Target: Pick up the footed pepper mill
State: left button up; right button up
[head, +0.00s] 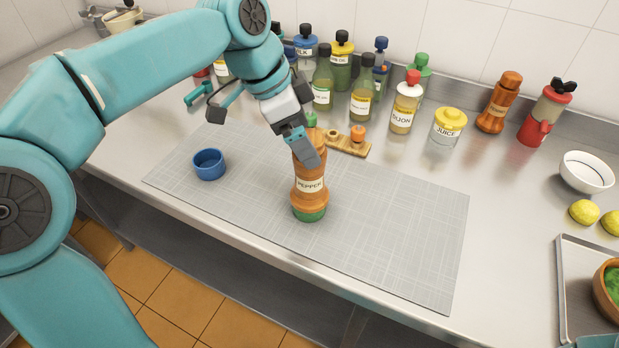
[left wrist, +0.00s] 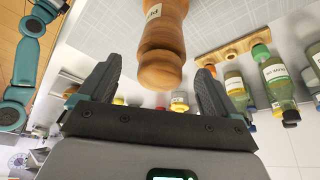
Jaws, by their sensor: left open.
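The footed pepper mill (head: 309,186) stands upright on the grey mat, an orange-brown turned body with a PEPPER label and a green foot. My left gripper (head: 307,147) is at its upper part in the head view, with a finger covering some of the mill. In the left wrist view, the mill's rounded brown head (left wrist: 160,62) lies between the two spread fingers of my left gripper (left wrist: 160,75), with a gap on both sides. The fingers are open and not closed on it. My right gripper does not show.
A blue cup (head: 208,165) stands on the mat (head: 390,220) to the left. Several bottles, a wooden holder (head: 350,147) and a second brown mill (head: 498,103) stand behind. A white bowl (head: 587,172) and a tray (head: 572,290) are at right. The mat's right part is clear.

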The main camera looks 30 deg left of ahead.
pick_arm(q)
jog(key=x, duration=0.4)
jog(key=shift+f, duration=0.1)
jog(key=shift+w, duration=0.1)
grip_shut()
notch_tip(320, 180, up, 20)
jog(key=p, duration=0.5)
jog(key=shift+p, duration=0.35)
